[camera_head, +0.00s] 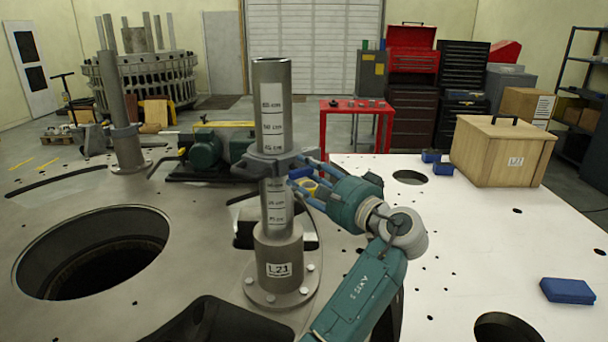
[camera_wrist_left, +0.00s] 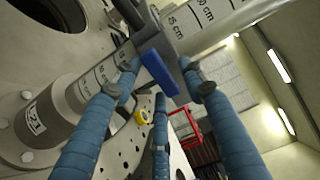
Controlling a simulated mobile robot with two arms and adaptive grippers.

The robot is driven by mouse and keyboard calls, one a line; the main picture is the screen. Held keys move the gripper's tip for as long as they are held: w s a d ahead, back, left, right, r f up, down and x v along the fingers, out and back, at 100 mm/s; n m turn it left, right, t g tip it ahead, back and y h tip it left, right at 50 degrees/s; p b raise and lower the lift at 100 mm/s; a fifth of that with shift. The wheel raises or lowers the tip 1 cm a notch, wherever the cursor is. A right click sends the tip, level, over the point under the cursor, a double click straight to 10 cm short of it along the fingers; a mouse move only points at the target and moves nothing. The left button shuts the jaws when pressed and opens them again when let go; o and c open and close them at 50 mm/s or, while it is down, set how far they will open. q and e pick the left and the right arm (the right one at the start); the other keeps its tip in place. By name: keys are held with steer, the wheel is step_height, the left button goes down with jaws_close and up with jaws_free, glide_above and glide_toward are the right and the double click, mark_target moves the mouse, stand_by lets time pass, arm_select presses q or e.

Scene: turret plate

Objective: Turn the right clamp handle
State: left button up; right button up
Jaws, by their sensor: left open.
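The right clamp is a grey collar (camera_head: 258,166) around the upright graduated post (camera_head: 272,100) labelled L21. Its blue handle (camera_wrist_left: 160,72) shows in the left wrist view as a blue block at the clamp's side, just beyond the fingertips. In the head view the handle is mostly hidden behind blue fingers. My left gripper (camera_head: 304,172), teal with blue fingers, is at the clamp's right side. In the left wrist view its fingers (camera_wrist_left: 155,90) are spread around the handle's near side; I cannot tell if any touch it. My right gripper is not in view.
A second post (camera_head: 115,90) with a clamp stands at the left. Large round holes open in the plate (camera_head: 190,260). A wooden crate (camera_head: 500,152) and blue blocks (camera_head: 567,291) rest on the white surface at right.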

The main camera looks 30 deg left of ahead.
arm_select(q)
steer(key=v, duration=0.6)
steer(key=shift+d, duration=0.2)
steer(key=shift+s, duration=0.15)
